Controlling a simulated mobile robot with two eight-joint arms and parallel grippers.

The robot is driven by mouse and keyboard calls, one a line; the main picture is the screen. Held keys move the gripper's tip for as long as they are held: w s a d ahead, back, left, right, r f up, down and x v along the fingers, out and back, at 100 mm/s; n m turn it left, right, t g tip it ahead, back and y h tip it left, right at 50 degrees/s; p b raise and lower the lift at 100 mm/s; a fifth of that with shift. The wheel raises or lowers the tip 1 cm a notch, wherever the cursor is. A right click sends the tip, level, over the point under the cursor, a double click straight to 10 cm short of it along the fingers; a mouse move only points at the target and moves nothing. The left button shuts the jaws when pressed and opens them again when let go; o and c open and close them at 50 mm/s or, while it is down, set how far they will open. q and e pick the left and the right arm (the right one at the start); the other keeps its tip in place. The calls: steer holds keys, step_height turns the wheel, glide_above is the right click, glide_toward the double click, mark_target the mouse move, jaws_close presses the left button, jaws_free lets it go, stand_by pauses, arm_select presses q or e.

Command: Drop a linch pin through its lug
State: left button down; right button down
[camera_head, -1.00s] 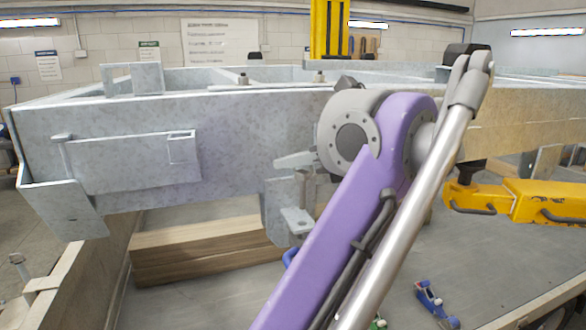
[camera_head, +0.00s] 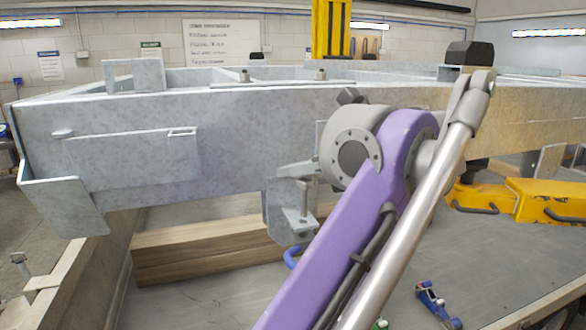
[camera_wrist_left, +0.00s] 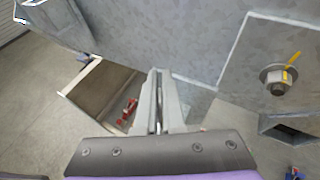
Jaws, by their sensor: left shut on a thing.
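My left gripper (camera_head: 297,170) is at the end of the purple arm, in front of the grey trailer frame (camera_head: 240,135), and its pale fingers point left. It is shut on a small upright metal pin (camera_head: 304,190), partly hidden by the fingers. The pin stands over the flat tab of the grey lug (camera_head: 297,217) below the frame rail; I cannot tell whether its tip is in the hole. In the left wrist view the fingers (camera_wrist_left: 158,100) are close together with a thin sliver between them. My right gripper is not in view.
Stacked timber (camera_head: 195,250) lies below the rail on the grey bench. A blue curved piece (camera_head: 291,257) is half hidden by my arm. Yellow equipment (camera_head: 545,200) and a small blue tool (camera_head: 435,302) are at right. A plate with a yellow-marked stud (camera_wrist_left: 277,80) shows in the wrist view.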

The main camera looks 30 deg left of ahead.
arm_select(q)
steer(key=shift+f, duration=0.15)
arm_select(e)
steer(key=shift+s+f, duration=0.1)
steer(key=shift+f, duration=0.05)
